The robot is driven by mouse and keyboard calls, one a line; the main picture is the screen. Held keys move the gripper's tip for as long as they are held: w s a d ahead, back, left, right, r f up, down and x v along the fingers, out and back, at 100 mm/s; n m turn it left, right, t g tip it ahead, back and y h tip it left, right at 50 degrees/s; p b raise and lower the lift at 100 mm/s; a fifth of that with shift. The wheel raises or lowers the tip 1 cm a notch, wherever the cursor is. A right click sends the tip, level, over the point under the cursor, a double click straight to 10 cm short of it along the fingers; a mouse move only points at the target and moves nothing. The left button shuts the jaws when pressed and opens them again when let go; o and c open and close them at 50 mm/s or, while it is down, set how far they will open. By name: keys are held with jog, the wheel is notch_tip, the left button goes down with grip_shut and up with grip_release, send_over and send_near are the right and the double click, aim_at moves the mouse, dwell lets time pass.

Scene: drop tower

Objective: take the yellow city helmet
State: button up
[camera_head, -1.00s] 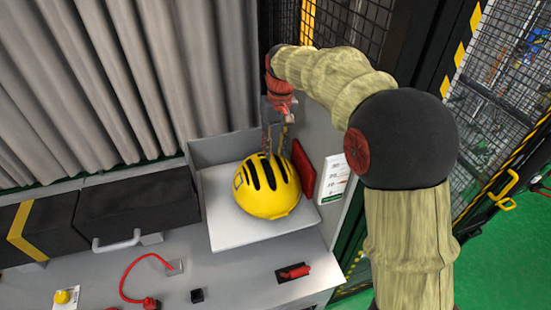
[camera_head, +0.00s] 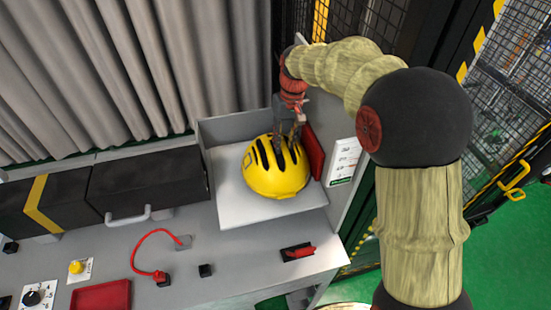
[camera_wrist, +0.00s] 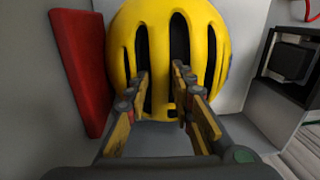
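The yellow city helmet (camera_head: 277,179) with dark vent slots sits in a grey open-front bin (camera_head: 237,210) on the bench. It fills the upper middle of the wrist view (camera_wrist: 160,45). My gripper (camera_head: 287,140) is at the helmet's top rear, pointing down at it. In the wrist view my gripper (camera_wrist: 162,75) has its two fingers apart, with the tips at the vent slots and a yellow rib between them. I cannot tell whether the fingertips touch the rib. The vents hide part of the tips.
A red panel (camera_head: 313,151) stands right of the helmet, close to the bin's side. A white label sheet (camera_head: 343,160) is on the side wall.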

jog(key=shift+s+r, duration=0.1)
grip_shut()
dwell(0.8)
